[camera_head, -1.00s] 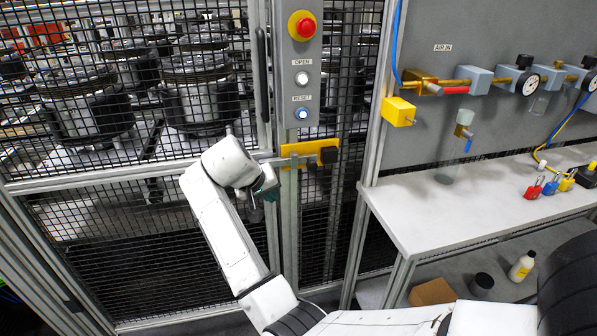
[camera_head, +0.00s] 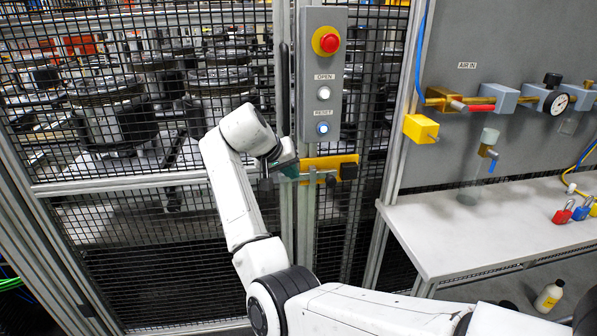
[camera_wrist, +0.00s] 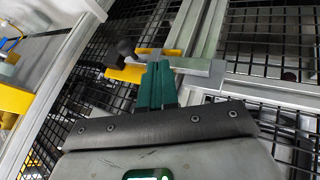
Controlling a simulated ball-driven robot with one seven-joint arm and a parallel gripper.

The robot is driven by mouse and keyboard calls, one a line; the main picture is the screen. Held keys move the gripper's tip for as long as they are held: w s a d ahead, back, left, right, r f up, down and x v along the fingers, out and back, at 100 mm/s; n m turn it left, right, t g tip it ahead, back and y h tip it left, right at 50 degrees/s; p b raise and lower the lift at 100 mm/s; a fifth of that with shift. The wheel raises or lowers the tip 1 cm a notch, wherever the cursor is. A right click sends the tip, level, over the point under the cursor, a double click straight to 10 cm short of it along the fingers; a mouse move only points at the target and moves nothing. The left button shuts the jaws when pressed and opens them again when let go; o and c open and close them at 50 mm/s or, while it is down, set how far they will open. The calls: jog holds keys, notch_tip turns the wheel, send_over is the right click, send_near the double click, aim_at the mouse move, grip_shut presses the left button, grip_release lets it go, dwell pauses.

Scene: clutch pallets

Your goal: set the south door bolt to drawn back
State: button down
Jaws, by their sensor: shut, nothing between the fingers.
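The south door bolt sits on a yellow bracket (camera_head: 322,163) at the door's edge, below the button box. Its grey bar shows in the wrist view (camera_wrist: 198,67), running across the frame posts, with a dark round knob (camera_wrist: 126,48) at its left. My gripper (camera_head: 293,166) is at the left end of the bracket in the head view. In the wrist view its green fingers (camera_wrist: 157,72) are shut together and empty, with their tips over the bar, a little right of the knob. I cannot tell whether they touch the bar. The fingers hide part of the bracket.
The button box (camera_head: 322,75) with a red stop button stands above the bolt. Mesh fence panels (camera_head: 150,240) lie behind my arm. A white bench (camera_head: 480,215) with padlocks and an air line with a yellow valve block (camera_head: 420,128) are to the right.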

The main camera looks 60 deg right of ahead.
jog(key=s+d+f+p, duration=0.2)
jog(key=s+d+f, duration=0.2)
jog(key=d, duration=0.3)
jog(key=shift+d+f, duration=0.3)
jog(key=shift+f, duration=0.5)
jog(key=shift+s, duration=0.1)
jog(key=s+d+p, duration=0.2)
jog(key=s+d, duration=0.2)
jog(key=s, duration=0.1)
jog(key=shift+d, duration=0.1)
